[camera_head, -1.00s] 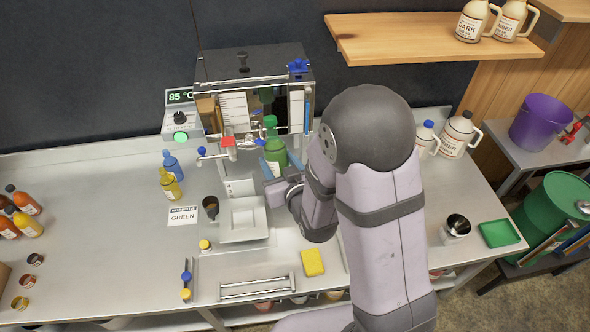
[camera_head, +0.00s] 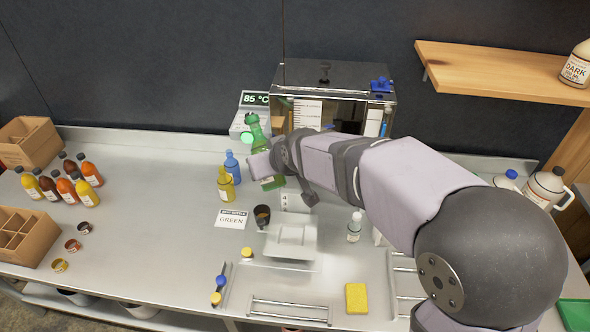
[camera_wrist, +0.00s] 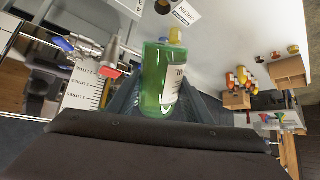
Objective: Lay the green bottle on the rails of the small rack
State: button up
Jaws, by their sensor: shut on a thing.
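The green bottle (camera_head: 257,138) is held above the counter, in front of the evaporator's left side, cap up and leaning a little to the left. My gripper (camera_head: 264,166) is shut on its body; my wrist partly covers the bottle. In the wrist view the bottle (camera_wrist: 158,82), with a white label, sits between my two fingers (camera_wrist: 165,105). A small rack with two metal rails (camera_head: 290,312) lies bare at the counter's front edge. Another railed rack (camera_head: 405,285) shows at the right, partly hidden by my arm.
A blue bottle (camera_head: 232,165) and a yellow bottle (camera_head: 226,187) stand just left of the held bottle. A GREEN card (camera_head: 232,219), dark cup (camera_head: 262,216), pale tray (camera_head: 291,240), small white bottle (camera_head: 354,228) and yellow sponge (camera_head: 356,298) are nearby. The counter's left middle is clear.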

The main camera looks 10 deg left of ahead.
jog(key=s+f+n+g+h, duration=0.1)
jog(key=s+f+n+g, duration=0.15)
jog(key=f, duration=0.65)
jog(key=s+f+n+g, duration=0.1)
jog(key=f+n+g, duration=0.15)
jog(key=f, duration=0.65)
jog(key=s+d+f+n+g+h, duration=0.1)
jog(key=s+d+f+n, duration=0.2)
jog(key=s+d, duration=0.2)
jog(key=s+d+f+n+g+h, duration=0.1)
jog(key=s+d+f+n+h, duration=0.1)
jog(key=s, duration=0.7)
notch_tip(320, 180, down, 3)
jog(key=d+n, duration=0.1)
jog(key=d, duration=0.1)
jog(key=shift+s+d+r+h, duration=0.2)
jog(key=shift+s+d+h, duration=0.05)
jog(key=shift+d+h, duration=0.1)
jog(key=shift+f+b, duration=0.2)
jog(key=shift+b, duration=0.1)
notch_tip(320, 180, down, 6)
jog(key=b, duration=0.6)
jog(key=shift+f, duration=0.1)
jog(key=shift+f+b, duration=0.8)
jog(key=shift+f, duration=0.6)
